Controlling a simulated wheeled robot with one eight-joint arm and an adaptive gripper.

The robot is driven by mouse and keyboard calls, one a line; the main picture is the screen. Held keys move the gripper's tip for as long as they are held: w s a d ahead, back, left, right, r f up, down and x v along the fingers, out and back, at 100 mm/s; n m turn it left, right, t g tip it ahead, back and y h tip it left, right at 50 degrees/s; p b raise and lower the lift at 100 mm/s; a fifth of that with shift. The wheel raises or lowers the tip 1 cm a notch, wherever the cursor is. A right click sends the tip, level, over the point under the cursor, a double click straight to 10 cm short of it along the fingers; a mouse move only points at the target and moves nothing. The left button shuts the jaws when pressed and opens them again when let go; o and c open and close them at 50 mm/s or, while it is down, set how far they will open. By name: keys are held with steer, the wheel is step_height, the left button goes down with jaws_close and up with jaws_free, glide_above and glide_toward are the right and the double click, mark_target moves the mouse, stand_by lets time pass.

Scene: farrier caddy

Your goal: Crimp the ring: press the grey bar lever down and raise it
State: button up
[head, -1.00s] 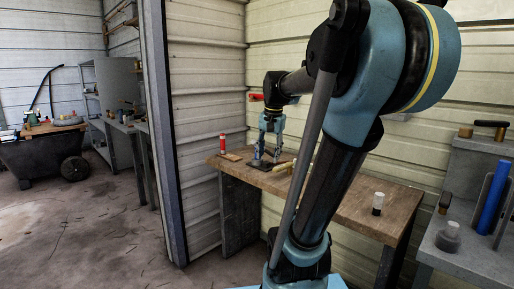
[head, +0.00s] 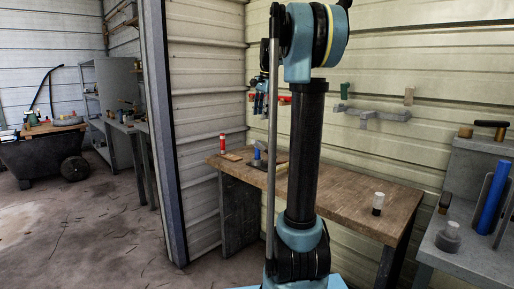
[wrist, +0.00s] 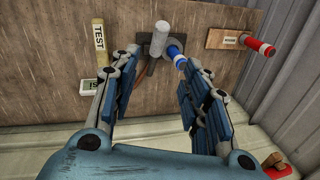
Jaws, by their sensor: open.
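On the wooden bench, a dark grey fixture (wrist: 148,45) carries a light grey bar (wrist: 159,36), which seems to be the lever; it stands up toward the camera in the wrist view. A blue cylinder with a pale band (wrist: 178,56) stands beside it, and shows in the head view (head: 257,153). Whether the bar is raised or pressed is unclear. My gripper (wrist: 163,60) is open and empty, its fingers spread either side of the fixture in the wrist view. In the head view my gripper (head: 259,104) hangs well above the bench, touching nothing there.
A tan piece marked TEST (wrist: 99,36) and a small display (wrist: 89,87) lie left of the fixture. A red-and-white cylinder (wrist: 258,45) stands by a wooden board (wrist: 222,39). A white, dark-based cylinder (head: 377,204) stands on the bench's right; the bench between is mostly clear.

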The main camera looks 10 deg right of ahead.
mark_target(257, 144)
steer(key=x, duration=1.7)
steer(key=shift+s, duration=0.1)
jaws_close()
